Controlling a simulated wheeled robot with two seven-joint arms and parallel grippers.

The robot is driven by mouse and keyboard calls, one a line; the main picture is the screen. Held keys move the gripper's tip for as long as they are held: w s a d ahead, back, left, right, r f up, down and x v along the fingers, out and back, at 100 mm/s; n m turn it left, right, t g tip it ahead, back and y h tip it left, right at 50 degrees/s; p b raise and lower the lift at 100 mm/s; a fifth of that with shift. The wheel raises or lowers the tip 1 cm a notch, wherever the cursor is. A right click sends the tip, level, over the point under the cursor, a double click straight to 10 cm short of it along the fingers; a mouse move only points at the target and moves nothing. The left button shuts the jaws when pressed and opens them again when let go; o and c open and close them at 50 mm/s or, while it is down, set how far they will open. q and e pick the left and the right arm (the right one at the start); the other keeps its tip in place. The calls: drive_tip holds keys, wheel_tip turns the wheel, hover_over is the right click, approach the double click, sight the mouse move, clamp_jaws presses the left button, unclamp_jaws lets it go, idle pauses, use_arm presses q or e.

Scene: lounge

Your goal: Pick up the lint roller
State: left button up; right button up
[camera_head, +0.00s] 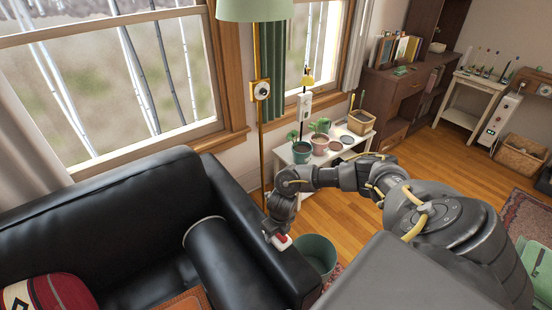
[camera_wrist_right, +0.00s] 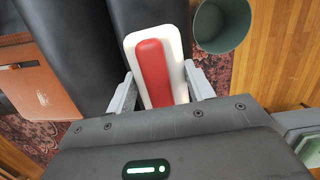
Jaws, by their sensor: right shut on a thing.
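The lint roller, a white piece with a red raised middle (camera_wrist_right: 153,70), sits between the two fingers of my right gripper (camera_wrist_right: 158,88) in the right wrist view. My right gripper is shut on it. In the head view the gripper (camera_head: 275,232) points down at the front end of the black sofa's right armrest, and the lint roller (camera_head: 282,242) shows as a small red and white patch at its fingertips. I cannot tell whether the lint roller still touches the armrest. My left gripper is not in view.
The black sofa (camera_head: 100,215) fills the left. A green bin (camera_head: 316,254) stands on the floor close to the armrest. A lamp pole (camera_head: 260,120) rises behind the armrest. A white plant stand (camera_head: 345,157) with pots is beyond my right arm. Wooden floor is free farther right.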

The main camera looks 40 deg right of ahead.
drive_tip(key=s+a+r+p, duration=0.4)
drive_tip(key=s+a+r, duration=0.4)
drive_tip(key=a+r, duration=0.3)
drive_tip(key=shift+s, duration=0.3)
